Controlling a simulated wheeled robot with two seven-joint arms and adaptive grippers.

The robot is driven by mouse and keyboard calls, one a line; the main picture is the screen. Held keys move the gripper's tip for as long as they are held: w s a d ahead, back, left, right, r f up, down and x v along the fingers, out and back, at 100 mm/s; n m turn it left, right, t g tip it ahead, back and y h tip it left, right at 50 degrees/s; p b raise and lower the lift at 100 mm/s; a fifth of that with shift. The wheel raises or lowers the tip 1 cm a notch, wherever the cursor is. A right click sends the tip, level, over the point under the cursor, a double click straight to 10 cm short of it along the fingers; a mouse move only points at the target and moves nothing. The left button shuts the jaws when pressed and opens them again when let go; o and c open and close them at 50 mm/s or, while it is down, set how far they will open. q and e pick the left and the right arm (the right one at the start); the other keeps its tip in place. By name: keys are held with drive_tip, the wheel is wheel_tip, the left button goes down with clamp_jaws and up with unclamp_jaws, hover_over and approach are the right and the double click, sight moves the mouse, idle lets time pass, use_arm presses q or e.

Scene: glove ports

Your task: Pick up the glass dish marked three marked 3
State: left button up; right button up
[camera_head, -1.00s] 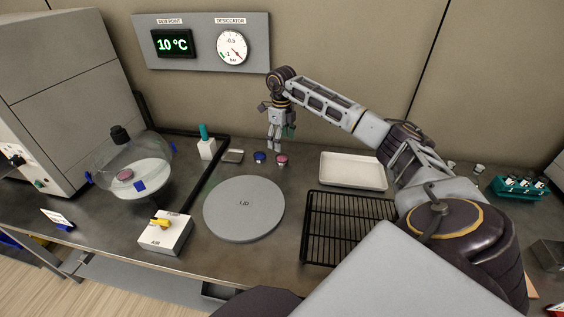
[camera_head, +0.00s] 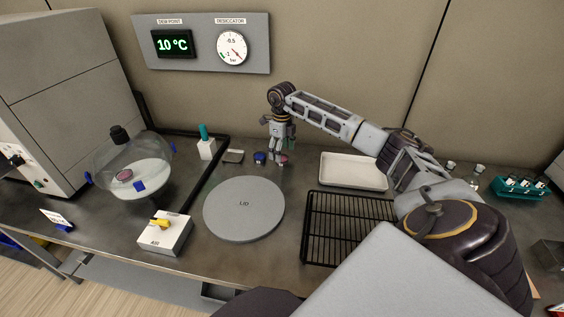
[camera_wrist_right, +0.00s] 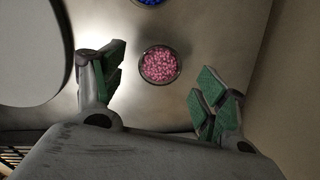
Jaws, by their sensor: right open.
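A small round dish with pink grains (camera_head: 283,160) stands on the bench behind the lid. It also shows in the right wrist view (camera_wrist_right: 160,65). A similar dish with blue contents (camera_head: 260,157) stands just left of it. I cannot read a 3 or any other mark on either dish. My right gripper (camera_head: 278,155) points down over the pink dish and partly covers it. In the right wrist view my gripper (camera_wrist_right: 160,84) is open, with the pink dish showing between its green-padded fingers and nothing held. My left gripper is out of view.
A round grey lid (camera_head: 244,222) lies in front of the dishes. A white tray (camera_head: 353,183) and a black wire rack (camera_head: 310,235) are to the right. A glass desiccator (camera_head: 118,185) stands left, with a valve box (camera_head: 170,238) near it. The wall is close behind.

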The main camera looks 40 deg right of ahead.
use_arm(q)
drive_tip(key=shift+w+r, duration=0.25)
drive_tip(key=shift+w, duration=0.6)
use_arm(e)
drive_tip(key=shift+f, duration=1.45)
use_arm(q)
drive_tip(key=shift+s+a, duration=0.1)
use_arm(e)
drive_tip(key=c, duration=1.1)
drive_tip(key=shift+r, duration=0.7)
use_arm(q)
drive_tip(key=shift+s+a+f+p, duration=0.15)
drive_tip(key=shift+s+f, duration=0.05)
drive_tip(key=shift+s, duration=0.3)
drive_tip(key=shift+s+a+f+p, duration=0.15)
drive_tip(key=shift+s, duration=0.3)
use_arm(e)
drive_tip(key=shift+r, duration=4.35)
